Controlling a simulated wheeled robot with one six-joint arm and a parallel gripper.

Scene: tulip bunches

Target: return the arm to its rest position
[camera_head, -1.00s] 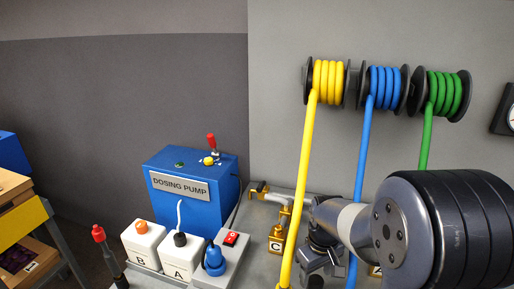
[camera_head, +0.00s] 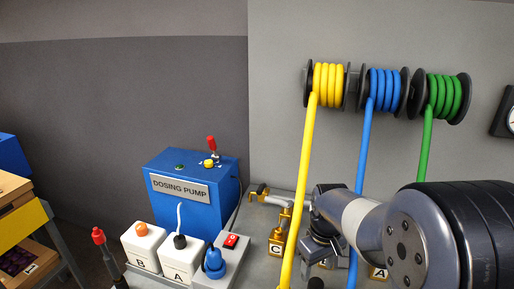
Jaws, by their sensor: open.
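My arm reaches in from the lower right, its large dark joint nearest the camera. My gripper (camera_head: 322,248) hangs at the far end of the arm, partly hidden by my wrist and small in view. It is open, and I see nothing held in it. It is close to the right of the yellow hose (camera_head: 304,185) and the brass valve labelled C (camera_head: 277,246). I cannot tell whether it touches either.
Yellow, blue (camera_head: 363,170) and green (camera_head: 427,145) hoses hang from wall reels around my arm. Brass valve A (camera_head: 378,273) is partly hidden by my arm.

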